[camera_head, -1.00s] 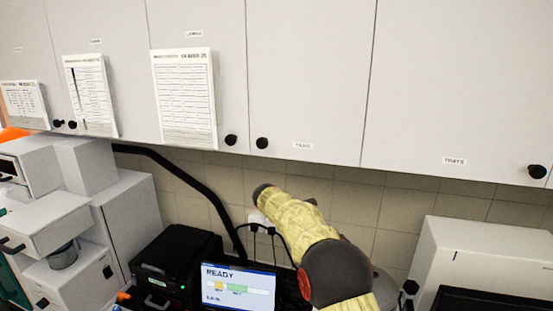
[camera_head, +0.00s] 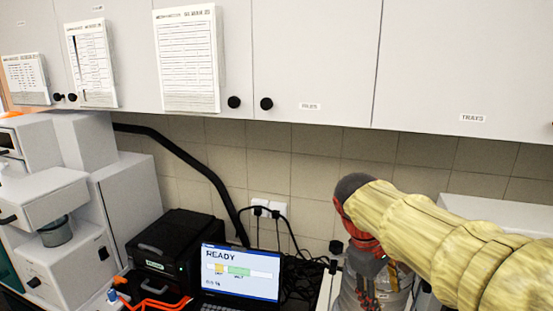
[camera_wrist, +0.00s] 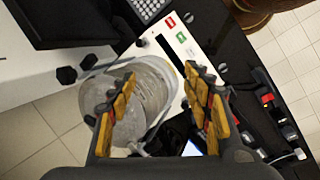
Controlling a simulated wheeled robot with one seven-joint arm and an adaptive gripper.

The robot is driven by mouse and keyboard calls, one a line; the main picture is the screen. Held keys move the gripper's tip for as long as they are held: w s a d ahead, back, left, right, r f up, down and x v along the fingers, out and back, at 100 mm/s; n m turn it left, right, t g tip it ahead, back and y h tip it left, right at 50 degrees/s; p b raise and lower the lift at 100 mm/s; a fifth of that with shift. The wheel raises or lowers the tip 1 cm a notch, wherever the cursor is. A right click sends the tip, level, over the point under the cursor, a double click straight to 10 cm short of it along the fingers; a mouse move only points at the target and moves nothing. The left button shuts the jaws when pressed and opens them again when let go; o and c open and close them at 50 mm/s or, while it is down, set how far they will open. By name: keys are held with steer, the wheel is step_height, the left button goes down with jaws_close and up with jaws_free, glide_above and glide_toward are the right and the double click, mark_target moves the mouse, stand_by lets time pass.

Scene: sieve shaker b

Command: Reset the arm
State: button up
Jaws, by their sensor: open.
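My arm in its yellow sleeve reaches in from the right of the head view, with its dark and red wrist end near the middle. My gripper (camera_wrist: 160,108) shows in the wrist view with its two yellow-padded fingers wide apart and nothing held between them. A clear, greyish round container (camera_wrist: 145,92) lies below and partly behind the left finger. A clear container also shows under my wrist in the head view (camera_head: 372,292), partly hidden by it. I cannot tell whether the fingers touch it.
A laptop reading READY (camera_head: 240,273) and a black box-shaped device (camera_head: 172,252) stand on the bench. White machines (camera_head: 75,200) stand at the left. White cabinets (camera_head: 310,60) hang above the tiled wall. A control panel with red and green buttons (camera_wrist: 178,40) lies beside the container.

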steer(key=s+a+f+m+t+y+b, duration=0.2)
steer(key=s+f+b, duration=0.3)
steer(key=s+f, duration=0.3)
steer(key=s+a+f+m+t+y+b, duration=0.2)
steer(key=s+f+m+b, duration=0.2)
steer(key=s+f, duration=0.4)
steer(key=shift+s+m+t+b, duration=0.35)
steer(key=shift+m+t+b, duration=0.05)
steer(key=shift+b, duration=0.1)
